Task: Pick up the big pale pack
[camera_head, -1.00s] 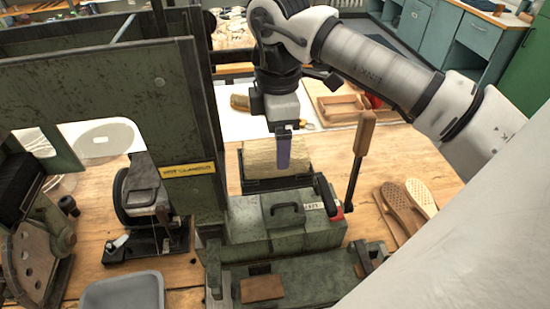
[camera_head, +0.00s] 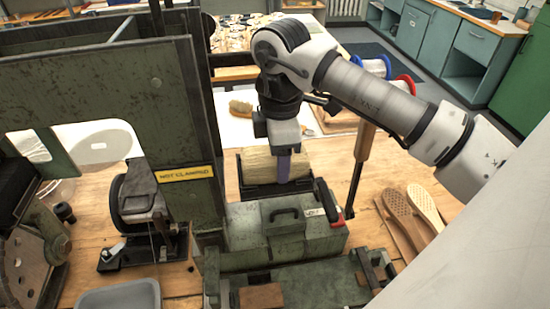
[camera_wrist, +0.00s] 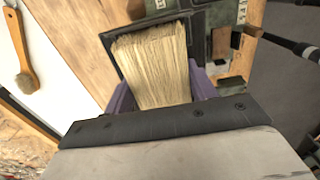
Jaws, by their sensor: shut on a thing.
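The big pale pack (camera_head: 257,166) is a thick bundle of straw-coloured bristles. It lies in a dark tray (camera_head: 262,191) behind the green machine box. My gripper (camera_head: 284,166) points down over it, with a purple finger against its near side. In the wrist view the pack (camera_wrist: 155,62) fills the space between the two purple fingers of my gripper (camera_wrist: 162,90). The gripper is shut on the pack. The pack still appears to sit in the tray; whether there is a gap underneath is hidden.
A lever with a wooden handle (camera_head: 364,143) stands close to the right of the pack. The machine's tall green frame (camera_head: 120,100) rises to the left. Wooden brush blocks (camera_head: 410,212) lie at the right, and a brush (camera_head: 241,107) lies behind on a white sheet.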

